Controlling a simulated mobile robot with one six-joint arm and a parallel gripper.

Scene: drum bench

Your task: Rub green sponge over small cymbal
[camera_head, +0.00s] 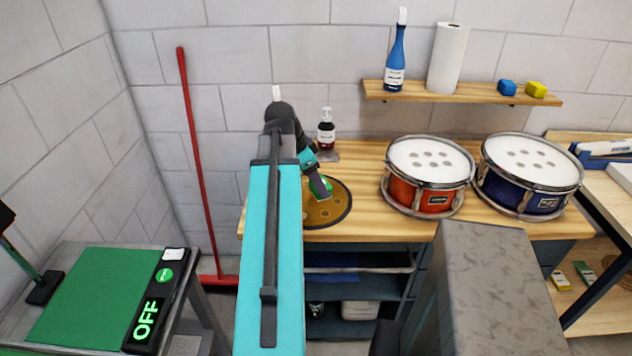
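The small cymbal (333,212) lies on the wooden bench, left of the drums, a brown-gold disc with a dark rim and several spots. My own arm hides its left part. The green sponge (321,187) is at the end of my gripper (319,190), over the upper part of the cymbal. The sponge looks held between the fingers, though they are small and partly hidden. I cannot tell whether the sponge touches the cymbal.
A red drum (432,185) and a blue drum (530,180) stand right of the cymbal. A dark bottle (326,133) stands behind it. The wall shelf (460,93) holds a blue spray bottle (396,62) and a paper roll (447,60). A green-topped table (95,290) is at left.

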